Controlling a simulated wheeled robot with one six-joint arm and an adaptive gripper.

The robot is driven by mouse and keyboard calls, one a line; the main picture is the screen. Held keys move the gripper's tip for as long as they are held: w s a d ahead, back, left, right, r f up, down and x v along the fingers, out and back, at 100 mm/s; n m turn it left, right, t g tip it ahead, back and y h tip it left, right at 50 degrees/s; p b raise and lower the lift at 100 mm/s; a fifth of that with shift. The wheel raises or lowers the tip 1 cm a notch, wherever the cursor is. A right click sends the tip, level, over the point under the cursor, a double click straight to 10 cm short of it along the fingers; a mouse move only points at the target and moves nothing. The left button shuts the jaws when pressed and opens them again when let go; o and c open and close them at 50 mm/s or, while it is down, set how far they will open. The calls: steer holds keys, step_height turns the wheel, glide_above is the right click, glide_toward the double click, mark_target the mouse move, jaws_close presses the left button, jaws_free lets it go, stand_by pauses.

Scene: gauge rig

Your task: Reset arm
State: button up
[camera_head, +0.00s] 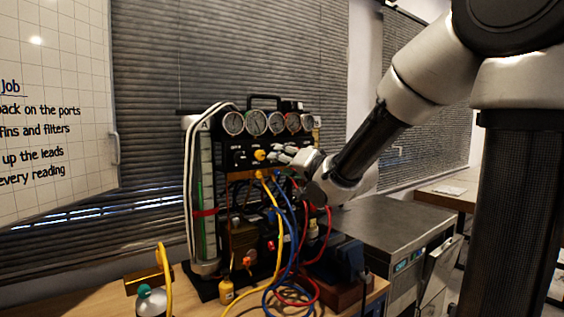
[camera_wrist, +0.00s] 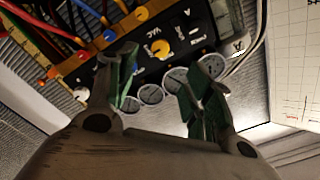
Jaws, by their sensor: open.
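My arm reaches in from the right in the head view. My gripper (camera_head: 284,152) is at the black control panel (camera_head: 239,158) of the gauge rig, just right of a yellow knob (camera_head: 260,155). In the wrist view my gripper (camera_wrist: 165,84) is open, with its two green-padded fingers apart and nothing between them. The yellow knob (camera_wrist: 161,47) shows beyond the fingers, apart from them as far as I can see. The row of round gauges (camera_head: 257,123) sits above the panel; some gauges (camera_wrist: 176,80) also show between the fingers in the wrist view.
Yellow, blue and red hoses (camera_head: 291,240) hang in loops below the panel, close under my gripper. A clear column with white tubes (camera_head: 206,195) stands at the rig's left. A bottle (camera_head: 151,301) stands at the bench front. A grey metal cabinet (camera_head: 385,228) is at right.

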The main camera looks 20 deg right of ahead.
steer(key=s+d+f+n+g+h, duration=0.2)
steer(key=s+d+f+g, duration=0.15)
steer(key=f, duration=0.45)
steer(key=s+d+f+n+g+h, duration=0.2)
steer(key=s+d+f+g+h, duration=0.1)
steer(key=s+f+g, duration=0.3)
steer(key=s+d+g, duration=0.1)
steer(key=s+d, duration=0.1)
steer(key=s, duration=0.9)
steer(key=s+d+n+g, duration=0.1)
steer(key=s+d+g, duration=0.1)
steer(key=s, duration=0.9)
steer(key=shift+s+d+r+n+h, duration=0.2)
steer(key=shift+s+d+n+h, duration=0.05)
steer(key=shift+n+h, duration=0.05)
steer(key=shift+g, duration=0.25)
